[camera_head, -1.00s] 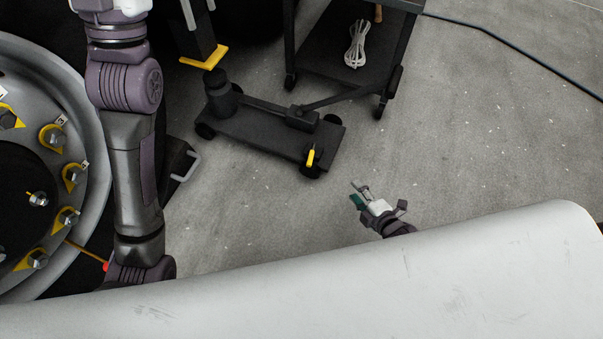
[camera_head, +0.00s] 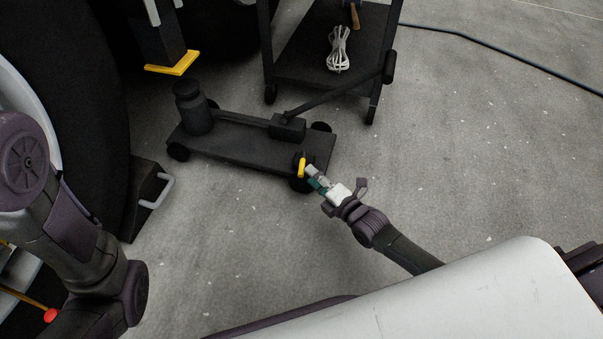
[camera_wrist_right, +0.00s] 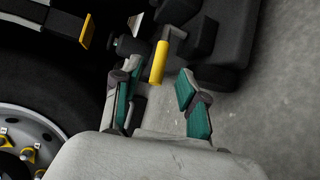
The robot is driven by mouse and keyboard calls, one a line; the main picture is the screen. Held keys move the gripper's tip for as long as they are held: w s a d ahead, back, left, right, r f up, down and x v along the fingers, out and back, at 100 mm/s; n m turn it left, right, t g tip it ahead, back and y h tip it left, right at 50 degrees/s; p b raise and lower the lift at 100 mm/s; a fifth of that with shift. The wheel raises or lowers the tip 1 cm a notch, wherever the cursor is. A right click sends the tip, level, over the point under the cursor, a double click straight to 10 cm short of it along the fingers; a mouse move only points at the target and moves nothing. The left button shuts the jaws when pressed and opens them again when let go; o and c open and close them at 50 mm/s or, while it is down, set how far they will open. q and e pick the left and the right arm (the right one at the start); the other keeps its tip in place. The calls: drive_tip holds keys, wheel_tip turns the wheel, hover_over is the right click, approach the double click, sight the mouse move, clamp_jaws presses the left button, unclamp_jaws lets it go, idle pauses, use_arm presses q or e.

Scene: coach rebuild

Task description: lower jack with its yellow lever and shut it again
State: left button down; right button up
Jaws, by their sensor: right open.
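The black jack (camera_head: 235,148) stands on the floor on its wheels, its upright cylinder (camera_head: 192,108) at the left end. Its yellow lever (camera_head: 302,167) is at the near right end. My right gripper (camera_head: 312,174) is just right of the lever. In the right wrist view the lever (camera_wrist_right: 159,62) shows between and a little beyond the open fingers (camera_wrist_right: 157,85), closer to the left finger. Whether a finger touches it I cannot tell. My left arm shows at the left edge, but its gripper is out of view.
A black cart (camera_head: 310,70) with a coiled white cable (camera_head: 339,50) stands behind the jack. A support leg with a yellow foot (camera_head: 172,63) is above the jack's left end. A black wedge with a grey handle (camera_head: 150,195) sits left.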

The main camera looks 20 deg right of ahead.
sight(302, 165)
drive_tip(key=b+x, duration=0.2)
drive_tip(key=x, duration=0.2)
drive_tip(key=shift+w+f, duration=0.2)
drive_tip(key=shift+f, duration=0.05)
drive_tip(key=shift+w+a+b, duration=0.3)
drive_tip(key=shift+w+b, duration=0.1)
drive_tip(key=shift+w, duration=0.15)
drive_tip(key=shift+r, duration=0.1)
clamp_jaws()
